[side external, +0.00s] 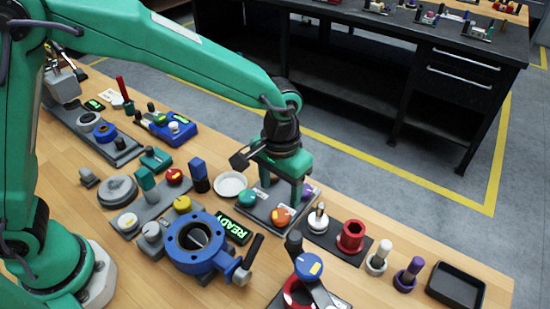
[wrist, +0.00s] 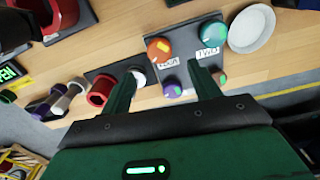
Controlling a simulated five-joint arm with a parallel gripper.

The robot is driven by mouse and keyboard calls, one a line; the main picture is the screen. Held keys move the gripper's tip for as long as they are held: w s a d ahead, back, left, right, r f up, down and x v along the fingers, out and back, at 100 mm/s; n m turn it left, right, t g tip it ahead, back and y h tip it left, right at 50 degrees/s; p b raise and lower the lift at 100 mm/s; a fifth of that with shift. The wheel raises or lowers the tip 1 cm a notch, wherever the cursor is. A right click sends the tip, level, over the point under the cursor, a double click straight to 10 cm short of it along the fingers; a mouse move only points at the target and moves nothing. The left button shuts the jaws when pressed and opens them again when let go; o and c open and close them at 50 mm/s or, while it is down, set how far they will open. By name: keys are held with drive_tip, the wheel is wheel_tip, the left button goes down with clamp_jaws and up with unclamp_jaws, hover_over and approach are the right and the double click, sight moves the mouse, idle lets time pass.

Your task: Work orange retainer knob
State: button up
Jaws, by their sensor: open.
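The orange retainer knob (side external: 281,216) sits at the near right part of a dark grey plate (side external: 262,217), with a small yellow mark on top. It also shows in the wrist view (wrist: 159,49), beyond my fingertips. A teal knob (side external: 247,198) is to its left on the same plate, and a purple knob (side external: 308,191) is partly hidden behind a finger. My gripper (side external: 278,187) is open and empty, pointing down above the plate. In the wrist view its fingertips (wrist: 161,72) are spread wide, with the orange knob between their lines and apart from them.
A white dish (side external: 230,184) is left of the plate. A dark plate with a red collar (side external: 351,236) and a white-based knob (side external: 318,220) is close on the right.

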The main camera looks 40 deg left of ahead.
sight(280, 215)
drive_tip(key=shift+f, duration=0.15)
drive_tip(key=shift+f, duration=3.8)
drive_tip(key=c, duration=1)
